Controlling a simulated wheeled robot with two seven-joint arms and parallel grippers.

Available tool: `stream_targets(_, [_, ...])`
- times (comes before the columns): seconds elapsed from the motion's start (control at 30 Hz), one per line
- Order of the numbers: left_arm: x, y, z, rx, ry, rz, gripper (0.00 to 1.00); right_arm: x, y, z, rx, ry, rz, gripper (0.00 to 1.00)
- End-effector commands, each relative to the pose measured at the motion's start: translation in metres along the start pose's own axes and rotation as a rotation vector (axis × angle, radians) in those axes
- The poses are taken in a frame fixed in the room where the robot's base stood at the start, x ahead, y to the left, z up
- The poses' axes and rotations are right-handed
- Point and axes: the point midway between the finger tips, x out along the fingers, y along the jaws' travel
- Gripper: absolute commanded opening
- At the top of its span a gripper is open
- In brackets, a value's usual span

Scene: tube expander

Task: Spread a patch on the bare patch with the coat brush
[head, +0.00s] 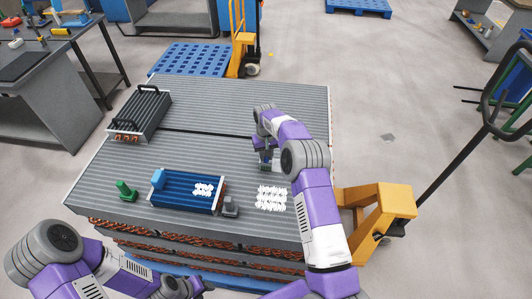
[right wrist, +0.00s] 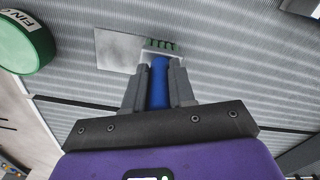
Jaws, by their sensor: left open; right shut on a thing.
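My right gripper (head: 265,160) is over the ribbed grey top of the stack. In the right wrist view it (right wrist: 160,85) is shut on a blue-handled tool (right wrist: 159,80) with a pale head and green teeth or bristles at its far end; it may be the coat brush. A plain light-grey square (right wrist: 117,50), perhaps the bare patch, lies beside and partly behind the tool's head. I cannot tell whether the bristles touch it. My left gripper (head: 185,289) is open at the bottom edge, in front of the stack. White markings (head: 271,198) lie on the ribbed top.
A blue finned unit (head: 180,200) with white marks stands on the stack, with a green item (head: 125,191) to its left and a grey block (head: 230,206) to its right. A grey finned coil (head: 140,112) lies far left. A green disc lettered "FIN" (right wrist: 22,42) shows upper left.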

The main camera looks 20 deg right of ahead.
Motion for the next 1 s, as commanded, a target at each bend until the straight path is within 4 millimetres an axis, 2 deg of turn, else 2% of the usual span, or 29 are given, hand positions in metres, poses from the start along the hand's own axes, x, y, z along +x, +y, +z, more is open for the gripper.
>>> stream_targets(0.9, [0.003,-0.0011,-0.0002,0.0,0.0,0.0,0.43,0.0045,0.0003,-0.0003,0.0,0.001,0.0,0.0])
stream_targets(1.0, [0.003,-0.0011,-0.0001,0.0,0.0,0.0,0.43,0.0045,0.0087,0.0031,0.002,0.0,0.001,0.0])
